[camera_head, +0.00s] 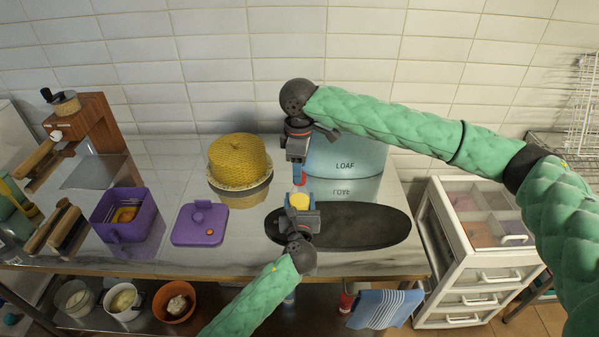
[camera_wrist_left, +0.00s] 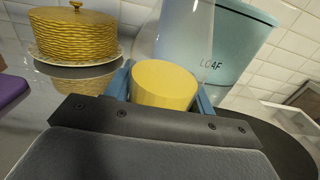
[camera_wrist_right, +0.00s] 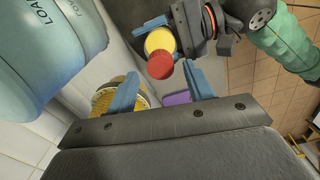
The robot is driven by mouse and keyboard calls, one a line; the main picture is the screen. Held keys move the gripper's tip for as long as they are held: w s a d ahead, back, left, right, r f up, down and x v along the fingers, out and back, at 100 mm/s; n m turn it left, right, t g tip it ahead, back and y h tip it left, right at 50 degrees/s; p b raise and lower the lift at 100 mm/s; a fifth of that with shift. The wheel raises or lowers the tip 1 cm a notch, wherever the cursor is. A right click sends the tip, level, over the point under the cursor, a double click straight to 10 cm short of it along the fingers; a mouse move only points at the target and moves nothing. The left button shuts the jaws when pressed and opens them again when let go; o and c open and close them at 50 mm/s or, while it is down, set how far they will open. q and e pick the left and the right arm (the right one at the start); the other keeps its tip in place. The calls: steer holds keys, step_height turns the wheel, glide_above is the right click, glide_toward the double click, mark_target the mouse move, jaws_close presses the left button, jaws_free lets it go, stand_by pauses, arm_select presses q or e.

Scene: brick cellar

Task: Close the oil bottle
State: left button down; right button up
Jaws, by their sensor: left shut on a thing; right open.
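The oil bottle (camera_head: 300,200) shows yellow between my left gripper's fingers, above the dark oval board. In the left wrist view its yellow lower part (camera_wrist_left: 165,84) sits between the blue fingers, with clear glass above; its top is out of that frame. My left gripper (camera_head: 300,208) is shut on it. A red cap (camera_wrist_right: 160,65) shows at the bottle's top end in the right wrist view and as a small red patch (camera_head: 298,182) in the head view. I cannot tell whether it is seated. My right gripper (camera_wrist_right: 163,88) is open, its fingers apart near the cap.
A blue loaf bin (camera_head: 345,157) stands behind the board (camera_head: 370,228). A yellow woven cake dome (camera_head: 238,158) is back left. A purple lid (camera_head: 200,225) and a purple box (camera_head: 140,205) lie left. A white drawer unit (camera_head: 480,235) stands right.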

step_height(320, 180, up, 9)
steer(key=shift+r, duration=0.15)
stand_by(0.4)
arm_select(q)
steer(key=shift+c, duration=2.2)
jaws_free()
steer(key=shift+s+f+b, duration=0.1)
steer(key=shift+s+b, duration=0.2)
steer(key=shift+s, duration=0.2)
steer(key=s+b, duration=0.2)
steer(key=s, duration=0.3)
steer(key=shift+s, duration=0.4)
arm_select(e)
step_height(320, 180, down, 3)
steer(key=shift+r, duration=0.2)
arm_select(q)
steer(key=shift+s, duration=0.5)
arm_select(e)
steer(key=shift+f, duration=0.1)
